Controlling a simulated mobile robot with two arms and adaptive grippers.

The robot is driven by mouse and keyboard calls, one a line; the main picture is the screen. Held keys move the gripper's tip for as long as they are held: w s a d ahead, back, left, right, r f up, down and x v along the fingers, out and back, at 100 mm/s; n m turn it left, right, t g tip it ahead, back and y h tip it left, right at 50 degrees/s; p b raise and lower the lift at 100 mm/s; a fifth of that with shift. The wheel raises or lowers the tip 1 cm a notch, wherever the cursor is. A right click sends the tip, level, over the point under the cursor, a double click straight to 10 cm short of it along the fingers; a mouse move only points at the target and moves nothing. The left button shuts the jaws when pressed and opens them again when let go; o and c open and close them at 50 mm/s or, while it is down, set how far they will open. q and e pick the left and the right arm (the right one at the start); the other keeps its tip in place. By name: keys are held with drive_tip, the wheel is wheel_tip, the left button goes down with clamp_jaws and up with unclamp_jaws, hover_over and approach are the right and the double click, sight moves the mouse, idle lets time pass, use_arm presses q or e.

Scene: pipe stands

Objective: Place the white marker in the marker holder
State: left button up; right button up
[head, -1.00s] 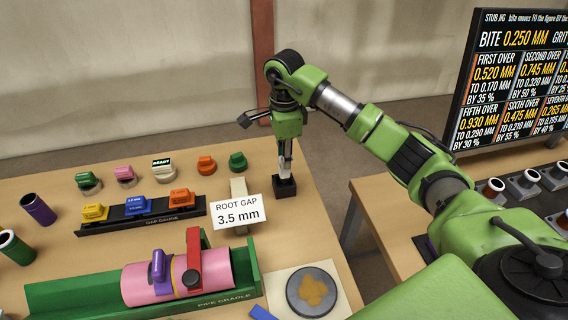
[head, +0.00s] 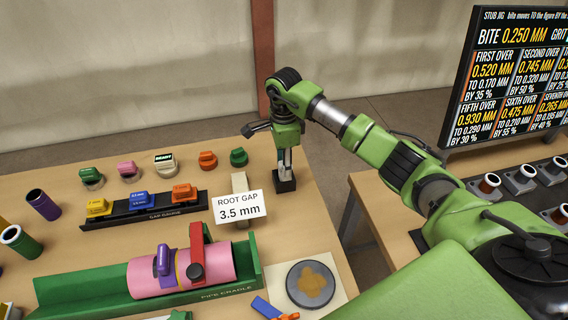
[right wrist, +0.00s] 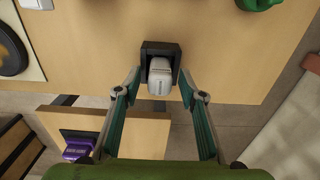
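The black marker holder (head: 285,185) stands near the right end of the table with a white marker upright in it. In the right wrist view the marker's pale rounded end (right wrist: 160,77) shows inside the black square holder (right wrist: 160,48). My right gripper (right wrist: 160,86) points down over the holder. Its two fingers are spread on either side of the marker, with a gap to it on each side. In the head view the right gripper (head: 285,160) hides much of the marker. My left gripper is not in view.
A "ROOT GAP 3.5 mm" sign (head: 239,207) stands left of the holder. A green pipe cradle (head: 90,290) holds a pink pipe (head: 220,263). A gap gauge rack (head: 145,213) and several coloured pieces lie further left. The table's right edge is close to the holder.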

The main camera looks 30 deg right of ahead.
drive_tip(key=shift+r, duration=0.15)
drive_tip(key=shift+r, duration=0.15)
wheel_tip(320, 180, up, 12)
drive_tip(key=b, duration=0.4)
drive_tip(key=shift+f, duration=0.2)
idle(0.4)
